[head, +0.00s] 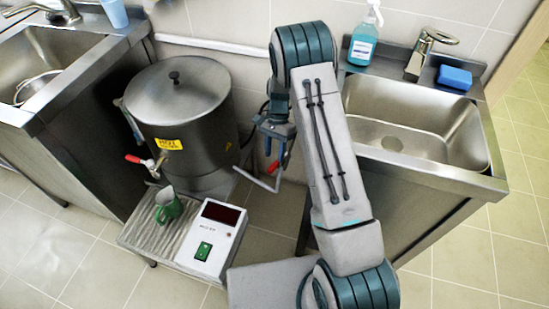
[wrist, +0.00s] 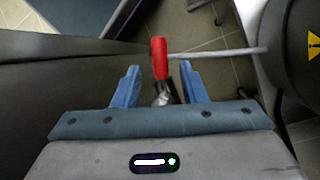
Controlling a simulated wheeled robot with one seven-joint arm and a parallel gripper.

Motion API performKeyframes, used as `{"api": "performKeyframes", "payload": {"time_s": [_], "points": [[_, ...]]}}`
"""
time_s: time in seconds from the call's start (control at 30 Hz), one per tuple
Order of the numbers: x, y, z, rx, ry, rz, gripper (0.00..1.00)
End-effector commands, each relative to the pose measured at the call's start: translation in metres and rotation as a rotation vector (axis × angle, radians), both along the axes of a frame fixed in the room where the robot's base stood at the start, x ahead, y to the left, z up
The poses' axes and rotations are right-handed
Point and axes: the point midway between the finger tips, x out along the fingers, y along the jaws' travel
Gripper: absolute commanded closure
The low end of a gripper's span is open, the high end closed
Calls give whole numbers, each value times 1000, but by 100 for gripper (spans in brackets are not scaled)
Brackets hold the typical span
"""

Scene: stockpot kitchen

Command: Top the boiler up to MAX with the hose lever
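The boiler (head: 175,120) is a dark steel pot with a lid and a yellow label; a pale upright tube (head: 130,122) is on its left side, and I cannot read any MAX mark or water level. My gripper (head: 272,135) is close to the lever. In the wrist view the red lever (wrist: 159,58) stands between and slightly beyond the blue fingers of my gripper (wrist: 159,82), with gaps on both sides. The fingers are apart.
Sinks flank the boiler, the right one (head: 415,115) behind my arm.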

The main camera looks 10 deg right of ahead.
Motion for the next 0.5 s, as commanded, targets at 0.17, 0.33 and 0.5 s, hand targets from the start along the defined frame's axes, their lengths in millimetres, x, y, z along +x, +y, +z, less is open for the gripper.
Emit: {"api": "performKeyframes", "payload": {"time_s": [0.17, 0.33, 0.5], "points": [[18, -7, 41, 0, -6, 0, 62], [31, -12, 71, -1, -3, -1, 62], [40, -15, 89, -1, -3, -1, 62]]}}
